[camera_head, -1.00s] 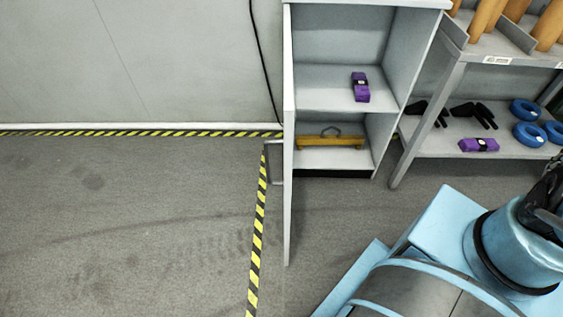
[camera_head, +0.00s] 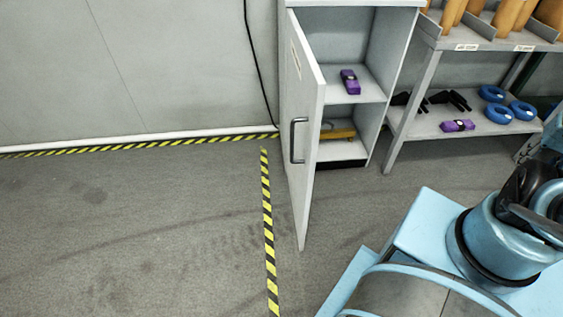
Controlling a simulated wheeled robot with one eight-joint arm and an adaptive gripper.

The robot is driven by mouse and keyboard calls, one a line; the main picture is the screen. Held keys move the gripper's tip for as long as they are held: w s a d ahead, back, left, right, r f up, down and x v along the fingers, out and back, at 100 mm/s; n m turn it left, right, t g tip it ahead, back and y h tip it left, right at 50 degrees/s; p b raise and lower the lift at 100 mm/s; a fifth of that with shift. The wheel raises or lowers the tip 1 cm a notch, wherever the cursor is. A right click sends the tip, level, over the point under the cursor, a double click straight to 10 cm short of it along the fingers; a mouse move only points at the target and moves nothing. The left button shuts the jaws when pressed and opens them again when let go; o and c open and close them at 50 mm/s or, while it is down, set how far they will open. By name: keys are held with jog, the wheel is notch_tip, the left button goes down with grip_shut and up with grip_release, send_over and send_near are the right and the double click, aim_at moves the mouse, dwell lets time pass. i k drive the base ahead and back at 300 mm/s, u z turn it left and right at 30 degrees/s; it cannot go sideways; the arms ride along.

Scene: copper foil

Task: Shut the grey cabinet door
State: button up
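The grey cabinet (camera_head: 386,50) stands against the back wall, right of centre. Its grey door (camera_head: 303,150) is hinged on the left side and stands open, swung out toward me. The door's outer face shows, with a dark bar handle (camera_head: 294,140) near its middle. Inside the cabinet, a purple item (camera_head: 350,82) lies on the upper shelf. A yellow-brown item (camera_head: 338,131) lies on the lower shelf, partly hidden by the door. My blue arm shows at the lower right, apart from the door. My gripper's fingertips cannot be made out.
A shelf rack (camera_head: 430,85) to the right holds orange cylinders, blue rings (camera_head: 498,114), black items and another purple item (camera_head: 457,125). Yellow-black tape (camera_head: 267,215) runs along the floor left of the door. The floor at left is clear.

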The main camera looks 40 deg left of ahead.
aim_at(305, 83)
jog(key=u, duration=0.05)
jog(key=k, duration=1.15)
jog(key=u, duration=1.35)
jog(key=i, duration=0.5)
jog(key=u, duration=0.05)
